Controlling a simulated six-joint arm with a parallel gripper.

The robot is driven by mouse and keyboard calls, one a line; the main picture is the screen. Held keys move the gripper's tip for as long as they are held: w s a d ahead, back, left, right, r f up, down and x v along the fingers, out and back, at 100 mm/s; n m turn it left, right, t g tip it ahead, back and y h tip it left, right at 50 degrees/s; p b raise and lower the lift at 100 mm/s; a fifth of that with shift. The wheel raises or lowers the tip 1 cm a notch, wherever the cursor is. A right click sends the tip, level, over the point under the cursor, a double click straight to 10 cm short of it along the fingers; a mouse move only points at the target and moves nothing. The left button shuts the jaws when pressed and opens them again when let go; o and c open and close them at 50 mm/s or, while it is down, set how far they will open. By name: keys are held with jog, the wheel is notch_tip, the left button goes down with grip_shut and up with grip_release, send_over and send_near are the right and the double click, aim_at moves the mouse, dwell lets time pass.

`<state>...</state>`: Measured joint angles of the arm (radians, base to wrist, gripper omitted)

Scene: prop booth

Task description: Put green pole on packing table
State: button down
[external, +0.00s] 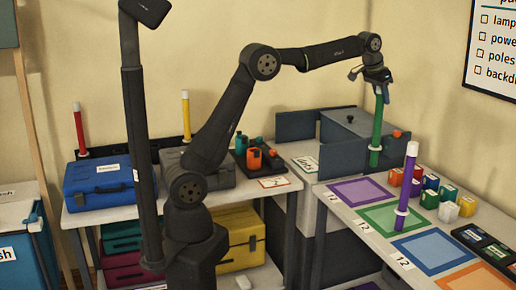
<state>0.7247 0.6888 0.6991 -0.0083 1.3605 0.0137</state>
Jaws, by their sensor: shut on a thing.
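No label in view names the packing table.
A purple pole (406,185) stands upright near the green square (388,216). Small coloured blocks (432,190) sit to its right. A grey box (350,128) with dark upright panels stands at the back. Red (79,130) and yellow (186,115) poles stand at left.

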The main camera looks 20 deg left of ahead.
jog(key=s+d+f+m, duration=0.2)
jog(key=s+d+f, duration=0.1)
jog(key=s+d, duration=0.6)
jog(key=w+a+f, duration=0.2)
jog(key=w+f, duration=0.8)
jog(key=shift+w+a+f+g+h, duration=0.25)
jog(key=shift+w+f+g+h, duration=0.05)
jog(key=shift+w+f, duration=0.1)
jog(key=c, duration=1)
grip_release()
jog(key=shift+f, duration=0.1)
jog(key=v, duration=1.2)
